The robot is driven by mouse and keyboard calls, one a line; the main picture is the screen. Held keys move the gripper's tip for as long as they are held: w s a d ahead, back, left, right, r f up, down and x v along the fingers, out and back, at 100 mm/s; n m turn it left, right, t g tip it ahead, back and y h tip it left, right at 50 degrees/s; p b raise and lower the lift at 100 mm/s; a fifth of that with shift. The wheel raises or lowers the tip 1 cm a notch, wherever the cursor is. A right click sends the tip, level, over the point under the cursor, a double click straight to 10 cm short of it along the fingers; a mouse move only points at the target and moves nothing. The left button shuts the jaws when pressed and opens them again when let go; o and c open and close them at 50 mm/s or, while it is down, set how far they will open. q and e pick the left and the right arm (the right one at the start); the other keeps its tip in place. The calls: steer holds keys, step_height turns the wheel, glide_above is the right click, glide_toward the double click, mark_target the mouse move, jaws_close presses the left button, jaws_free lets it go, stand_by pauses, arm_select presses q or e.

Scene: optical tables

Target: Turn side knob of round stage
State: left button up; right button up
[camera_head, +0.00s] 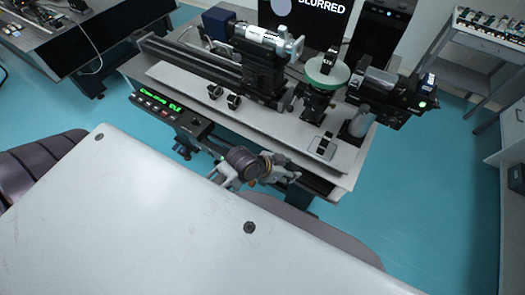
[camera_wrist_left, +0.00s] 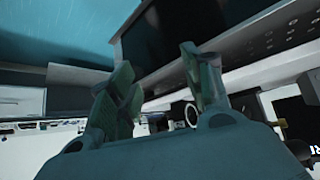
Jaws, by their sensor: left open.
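The round stage (camera_head: 341,76) is a pale disc with a green rim on a black mount, at the right part of the optical bench in the head view. I cannot make out its side knob for certain at this size. My left gripper (camera_head: 287,172) is in front of the bench's near edge, below and left of the stage and well apart from it. In the left wrist view its two fingers (camera_wrist_left: 160,88) stand apart with nothing between them. The stage cannot be identified in that tilted view. My right gripper is in neither view.
A control box (camera_head: 188,119) with green text sits at the bench's front left. Two black knobs (camera_head: 233,101) stand on the bench plate. A screen (camera_head: 310,18) reading "BLURRED" stands behind.

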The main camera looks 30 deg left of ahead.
arm_select(q)
steer(key=s+a+f+n+g+y+b, duration=0.1)
steer(key=a+f, duration=0.3)
steer(key=f, duration=0.4)
steer(key=s+a+f+n+g+y+b, duration=0.1)
steer(key=a+f+n+y+b, duration=0.1)
steer(key=a+f+b, duration=0.2)
steer(key=shift+s+f+y, duration=0.3)
steer(key=shift+f, duration=1.6)
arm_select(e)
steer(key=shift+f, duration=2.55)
arm_select(q)
steer(key=shift+a, duration=0.1)
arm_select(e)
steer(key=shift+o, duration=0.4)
